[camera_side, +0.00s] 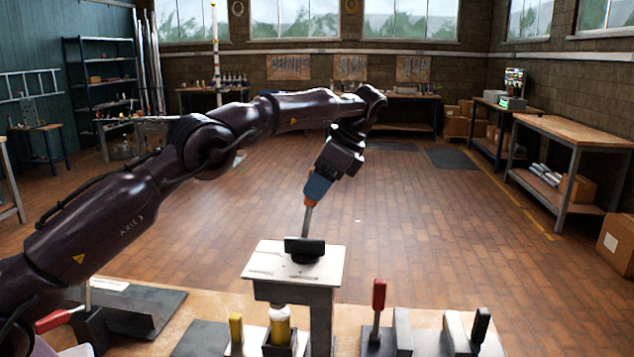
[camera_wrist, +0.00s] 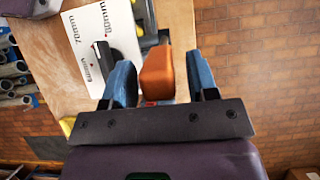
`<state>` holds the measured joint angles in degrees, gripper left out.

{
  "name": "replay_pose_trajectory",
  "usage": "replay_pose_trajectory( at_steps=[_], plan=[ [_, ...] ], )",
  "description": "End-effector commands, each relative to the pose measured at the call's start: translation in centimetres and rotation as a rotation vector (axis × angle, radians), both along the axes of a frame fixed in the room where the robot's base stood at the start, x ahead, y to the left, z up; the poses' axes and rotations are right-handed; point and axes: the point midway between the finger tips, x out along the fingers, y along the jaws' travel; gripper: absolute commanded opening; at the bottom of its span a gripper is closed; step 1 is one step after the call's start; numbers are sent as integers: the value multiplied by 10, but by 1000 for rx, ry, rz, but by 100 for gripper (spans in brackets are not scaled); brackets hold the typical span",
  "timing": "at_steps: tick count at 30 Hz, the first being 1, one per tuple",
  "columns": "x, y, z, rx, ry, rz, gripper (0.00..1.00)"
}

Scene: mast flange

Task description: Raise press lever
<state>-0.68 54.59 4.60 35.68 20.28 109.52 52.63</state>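A lever stands steeply upright, slightly tilted, on a black block (camera_side: 305,247) on a white raised plate (camera_side: 265,262). It has a thin metal shaft (camera_side: 307,220) and an orange handle (camera_wrist: 157,75). My gripper (camera_side: 316,190) comes down from above with its blue fingers at the handle. In the wrist view, the handle sits between the two blue fingers, with a visible gap at the right finger and a narrower one at the left. The fingers look open around it. The white plate also shows in the wrist view (camera_wrist: 92,25), with printed millimetre marks.
A yellow cylinder (camera_side: 280,327) stands under the plate's overhang. A yellow handle (camera_side: 235,328), a red-handled lever (camera_side: 379,296) and a black handle (camera_side: 482,322) stand along the bench front. Another red handle (camera_side: 52,321) lies at left. The space above the plate's right side is clear.

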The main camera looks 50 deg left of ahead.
Motion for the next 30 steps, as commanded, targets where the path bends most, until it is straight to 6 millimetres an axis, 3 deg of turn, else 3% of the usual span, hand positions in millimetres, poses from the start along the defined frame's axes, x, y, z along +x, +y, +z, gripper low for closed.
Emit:
replay_pose_trajectory(
  at_steps=[17, 30],
  plan=[
    [-5, 5, 2, -23, -19, 3, 53],
    [-34, 35, 4, -207, -204, 7, 53]
  ],
)
